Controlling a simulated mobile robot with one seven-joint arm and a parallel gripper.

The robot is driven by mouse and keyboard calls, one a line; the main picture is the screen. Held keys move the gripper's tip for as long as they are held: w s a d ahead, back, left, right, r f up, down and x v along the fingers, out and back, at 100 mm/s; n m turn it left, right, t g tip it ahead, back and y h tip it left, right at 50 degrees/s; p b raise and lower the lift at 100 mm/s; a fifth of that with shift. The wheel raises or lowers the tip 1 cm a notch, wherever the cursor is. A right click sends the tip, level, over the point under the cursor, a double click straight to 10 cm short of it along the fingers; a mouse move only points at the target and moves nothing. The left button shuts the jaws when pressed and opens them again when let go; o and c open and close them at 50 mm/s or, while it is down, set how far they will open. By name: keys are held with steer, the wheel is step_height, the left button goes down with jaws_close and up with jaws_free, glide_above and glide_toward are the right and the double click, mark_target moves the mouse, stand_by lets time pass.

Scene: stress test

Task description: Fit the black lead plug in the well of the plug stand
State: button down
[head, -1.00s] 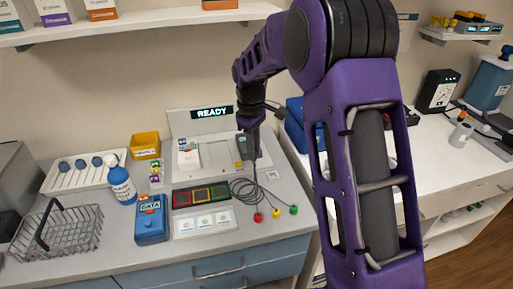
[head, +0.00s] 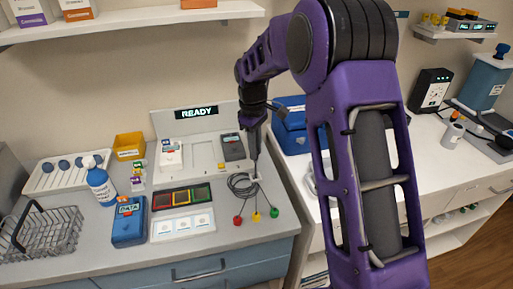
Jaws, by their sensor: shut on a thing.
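My gripper (head: 256,167) points down at the right end of the grey counter, low over a small pale block (head: 254,179) that looks like the plug stand. It is shut on what appears to be the black lead plug. The plug is too small and dark to tell apart from the fingers. The black lead (head: 240,187) lies coiled just left of and below the gripper, with red, yellow and green ends spread in front. The well is hidden, and I cannot tell whether the plug is above it or inside it.
A white panel with a READY display (head: 200,113) stands behind. A dark grey box (head: 232,147) sits just left of my gripper. The blue DATA box (head: 129,222), a bottle (head: 101,184) and a wire basket (head: 40,235) are farther left. A blue case (head: 290,128) stands to the right.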

steer(key=shift+f, duration=0.1)
steer(key=shift+f+b, duration=1.9)
steer(key=shift+f, duration=0.5)
steer(key=shift+f+b, duration=0.5)
steer(key=shift+f, duration=0.7)
steer(key=c, duration=1.1)
jaws_free()
steer(key=shift+r, duration=0.1)
steer(key=shift+r+p, duration=1.6)
steer(key=shift+r, duration=0.35)
